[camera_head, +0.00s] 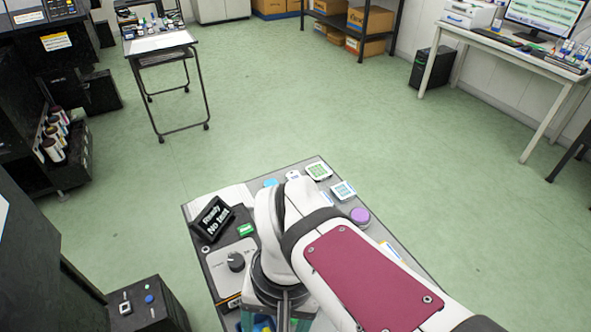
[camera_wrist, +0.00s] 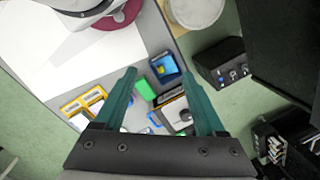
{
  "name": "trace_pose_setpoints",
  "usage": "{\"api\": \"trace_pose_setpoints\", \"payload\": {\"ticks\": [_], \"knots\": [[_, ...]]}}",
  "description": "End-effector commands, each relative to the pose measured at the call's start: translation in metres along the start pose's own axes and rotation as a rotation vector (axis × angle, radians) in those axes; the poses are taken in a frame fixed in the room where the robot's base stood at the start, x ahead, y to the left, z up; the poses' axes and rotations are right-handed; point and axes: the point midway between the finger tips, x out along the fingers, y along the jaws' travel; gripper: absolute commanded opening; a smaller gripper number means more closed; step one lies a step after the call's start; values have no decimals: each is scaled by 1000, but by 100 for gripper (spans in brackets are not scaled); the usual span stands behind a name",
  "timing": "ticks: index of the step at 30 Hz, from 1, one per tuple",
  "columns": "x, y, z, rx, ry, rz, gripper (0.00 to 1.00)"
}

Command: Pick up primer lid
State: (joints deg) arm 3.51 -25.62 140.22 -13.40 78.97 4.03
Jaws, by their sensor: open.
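My gripper (camera_wrist: 160,72) is open and empty in the wrist view, its two teal fingers spread above the table top. Between and beyond the fingers are a blue open box (camera_wrist: 166,68) with a small yellow thing in it, and a green block (camera_wrist: 145,89). I cannot tell for certain which thing is the primer lid. In the head view a round purple-topped thing (camera_head: 360,216) sits on the right of the table and a round light-blue thing (camera_head: 271,183) at its far side. My arm hides much of the table there.
The grey table (camera_head: 190,212) holds a tilted display (camera_head: 212,218), a grey knob device (camera_head: 233,263) and white square-topped items (camera_head: 318,171). A black box with buttons (camera_head: 149,304) stands off its left side. Green floor (camera_head: 420,140) is open beyond the table.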

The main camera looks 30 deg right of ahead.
Motion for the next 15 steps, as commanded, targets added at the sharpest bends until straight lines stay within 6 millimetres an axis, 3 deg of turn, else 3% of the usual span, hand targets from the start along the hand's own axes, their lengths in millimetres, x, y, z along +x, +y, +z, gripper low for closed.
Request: {"api": "trace_pose_setpoints", "payload": {"ticks": [2, 3, 5, 6, 9, 12, 15], "knots": [[-17, -8, -64, 177, 19, 16, 72], [-23, -7, -105, 288, 33, 23, 72], [-27, 3, -167, 454, 56, 33, 72], [-24, 15, -206, 558, 71, 40, 72], [-10, 54, -284, 777, 104, 52, 72], [6, 88, -328, 919, 126, 59, 72], [17, 105, -346, 981, 137, 62, 72]]}}
